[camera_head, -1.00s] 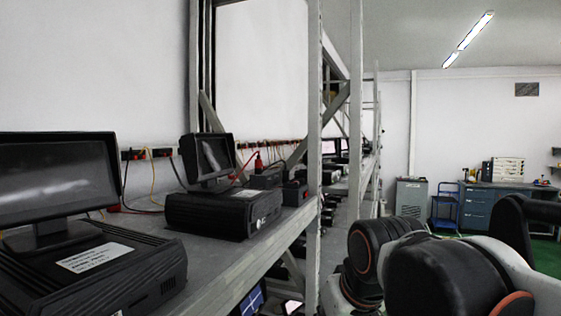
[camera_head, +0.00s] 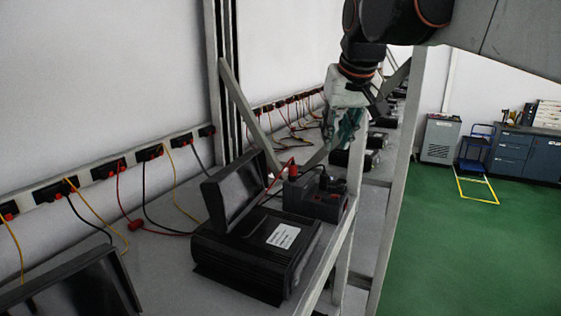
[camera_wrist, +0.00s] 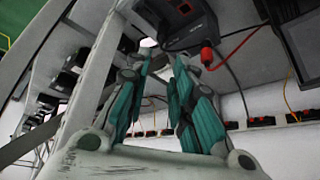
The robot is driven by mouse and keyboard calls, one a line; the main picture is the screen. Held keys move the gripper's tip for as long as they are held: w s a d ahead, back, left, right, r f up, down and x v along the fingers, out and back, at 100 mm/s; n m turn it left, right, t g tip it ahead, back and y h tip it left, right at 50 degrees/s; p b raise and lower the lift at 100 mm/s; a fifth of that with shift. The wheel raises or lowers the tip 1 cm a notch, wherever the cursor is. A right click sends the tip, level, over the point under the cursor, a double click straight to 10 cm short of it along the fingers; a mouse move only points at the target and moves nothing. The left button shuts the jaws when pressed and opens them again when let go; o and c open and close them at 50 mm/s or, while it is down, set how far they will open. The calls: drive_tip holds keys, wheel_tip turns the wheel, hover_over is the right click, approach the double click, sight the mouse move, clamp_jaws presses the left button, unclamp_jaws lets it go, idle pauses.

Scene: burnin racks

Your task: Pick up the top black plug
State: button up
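A dark box (camera_head: 312,203) stands on the shelf behind the black instrument with the tilted screen. A small black plug (camera_head: 328,183) appears to stand on its top, near the right end; its outline is hard to make out. A red plug (camera_head: 291,169) stands to its left. My gripper (camera_head: 343,140), with green fingers, is above and slightly right of the box in the head view, apart from it. In the wrist view my gripper (camera_wrist: 163,60) is open with nothing between the fingers. There the red plug (camera_wrist: 207,55) shows right of the fingers; I cannot make out the black plug.
The black instrument (camera_head: 255,250) stands in front of the box. A rack post (camera_head: 397,190) stands close to the right of my gripper. Red, black and yellow cables run from wall sockets (camera_head: 109,169) across the shelf.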

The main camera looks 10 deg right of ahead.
drive_tip(key=p, duration=0.1)
approach(324, 174)
drive_tip(key=w+x, duration=0.1)
drive_tip(key=x, duration=0.2)
drive_tip(key=shift+s+d+f, duration=0.1)
drive_tip(key=shift+s+f, duration=0.1)
drive_tip(key=shift+s, duration=0.1)
drive_tip(key=shift+p+x, duration=0.95)
drive_tip(key=shift+x, duration=1.75)
drive_tip(key=shift+s, duration=0.1)
drive_tip(key=c, duration=0.5)
